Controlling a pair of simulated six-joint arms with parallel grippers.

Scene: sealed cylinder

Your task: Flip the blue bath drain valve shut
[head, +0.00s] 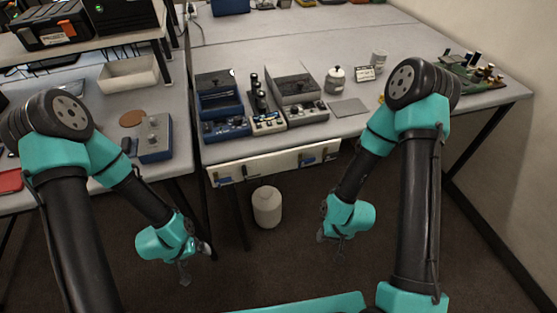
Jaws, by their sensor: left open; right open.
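A blue bath unit (226,129) stands at the front edge of the middle table, with an open dark basin behind its control panel. Below it, a pale strip (270,166) under the table edge carries small dark levers and blue fittings. One dark lever (215,177) with blue beside it is at the strip's left end, and a blue fitting (307,158) is at its right. Which one is the drain valve, and its position, are too small to tell. My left gripper (195,266) is open, low and left of the strip. My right gripper (333,238) is open, low and right. Both are empty and apart from the table.
A grey bath unit (305,110) stands right of the blue one, with a small bottle rack (266,120) between them. A white jar (335,80) and a grey plate (349,108) are further right. The floor before the table is clear.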

